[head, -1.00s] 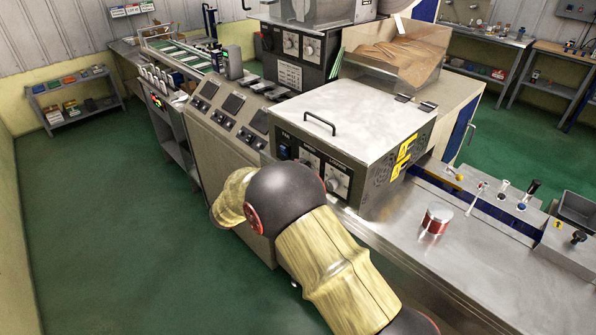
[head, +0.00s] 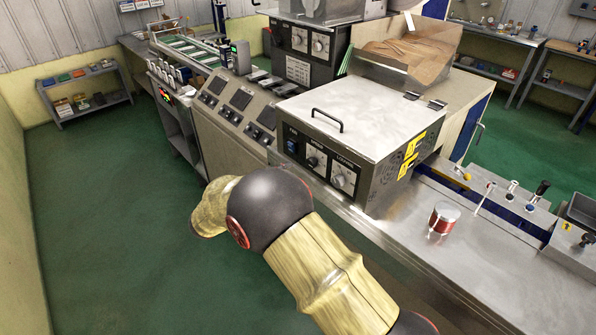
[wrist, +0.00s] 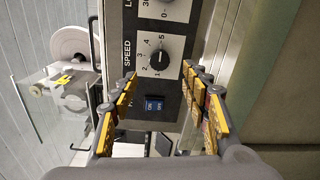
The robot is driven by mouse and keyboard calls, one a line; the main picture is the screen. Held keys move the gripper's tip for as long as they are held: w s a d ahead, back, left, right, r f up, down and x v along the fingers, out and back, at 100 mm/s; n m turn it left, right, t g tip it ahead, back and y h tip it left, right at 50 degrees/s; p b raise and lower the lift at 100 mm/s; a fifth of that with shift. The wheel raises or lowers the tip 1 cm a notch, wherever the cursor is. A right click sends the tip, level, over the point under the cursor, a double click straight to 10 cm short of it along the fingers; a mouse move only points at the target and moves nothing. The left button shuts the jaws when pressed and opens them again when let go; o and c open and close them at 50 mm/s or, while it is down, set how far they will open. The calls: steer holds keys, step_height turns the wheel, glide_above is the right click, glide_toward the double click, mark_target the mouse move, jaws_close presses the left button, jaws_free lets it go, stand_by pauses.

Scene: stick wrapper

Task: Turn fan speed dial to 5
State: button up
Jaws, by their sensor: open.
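The fan speed dial is a black round knob on a white square plate marked SPEED, with numbers from 1 to 5. It is the left dial (head: 313,163) on the front of the metal box in the head view and sits near the upper middle of the wrist view (wrist: 160,58). I cannot clearly tell which number it points to. My gripper (wrist: 160,80) is open and empty, its yellow-padded fingers on either side of the panel area below the dial in the picture. The dial shows between and beyond the fingertips, with no visible contact. My arm hides the gripper in the head view.
A blue switch (wrist: 153,105) lies below the dial in the wrist view. A second dial (head: 339,181) is beside it, under LOUVRE. The box has a lid handle (head: 327,120). A red-and-white can (head: 444,217) stands on the steel bench. Green floor at left is clear.

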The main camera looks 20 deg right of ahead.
steer(key=shift+v, duration=2)
